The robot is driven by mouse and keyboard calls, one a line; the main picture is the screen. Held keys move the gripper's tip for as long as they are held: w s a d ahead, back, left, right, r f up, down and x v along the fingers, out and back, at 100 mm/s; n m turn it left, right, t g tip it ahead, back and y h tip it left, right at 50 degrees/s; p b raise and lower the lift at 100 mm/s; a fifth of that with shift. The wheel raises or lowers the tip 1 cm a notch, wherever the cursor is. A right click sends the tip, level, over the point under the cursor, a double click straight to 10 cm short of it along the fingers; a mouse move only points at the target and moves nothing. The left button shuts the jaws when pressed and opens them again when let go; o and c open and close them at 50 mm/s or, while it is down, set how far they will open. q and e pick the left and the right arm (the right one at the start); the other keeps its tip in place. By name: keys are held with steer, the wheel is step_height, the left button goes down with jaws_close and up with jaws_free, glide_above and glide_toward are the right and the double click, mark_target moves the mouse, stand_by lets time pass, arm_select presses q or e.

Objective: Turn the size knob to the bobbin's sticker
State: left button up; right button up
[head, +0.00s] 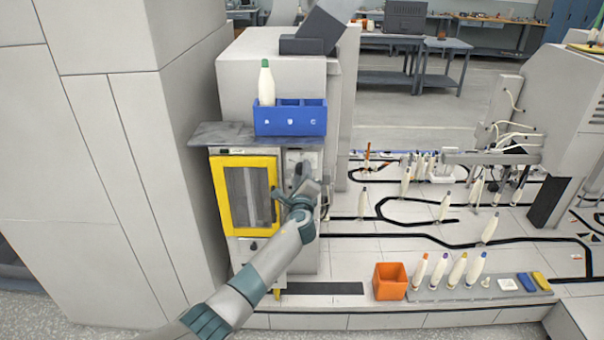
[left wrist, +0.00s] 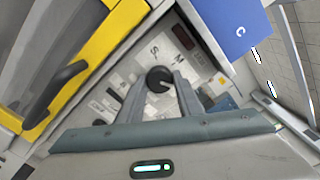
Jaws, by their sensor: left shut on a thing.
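My left gripper (head: 306,184) is at the control panel (head: 293,158) right of the yellow-framed door. In the left wrist view its fingers (left wrist: 160,84) are shut on the black size knob (left wrist: 159,78), one finger on each side. The knob has a pale pointer mark. Printed letters S and M show on the panel near the knob; the other markings are hard to read. A white bobbin (head: 266,86) with a green top stands upright in the left compartment of the blue tray (head: 290,122). My right gripper is not in view.
The yellow-framed door (head: 245,160) with a black handle (left wrist: 55,92) is close beside the gripper. A grey shelf (head: 222,134) carries the blue tray above it. An orange bin (head: 390,281) and several bobbins with coloured tops stand at the lower right.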

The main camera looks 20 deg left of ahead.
arm_select(q)
steer(key=shift+f, duration=0.15)
steer(key=o, duration=1)
steer(key=shift+o, duration=0.2)
steer(key=shift+s, duration=0.1)
steer(key=b+v, duration=0.2)
steer(key=v, duration=1.5)
steer(key=shift+d+b, duration=0.15)
steer(key=shift+b, duration=0.15)
steer(key=shift+s, duration=0.15)
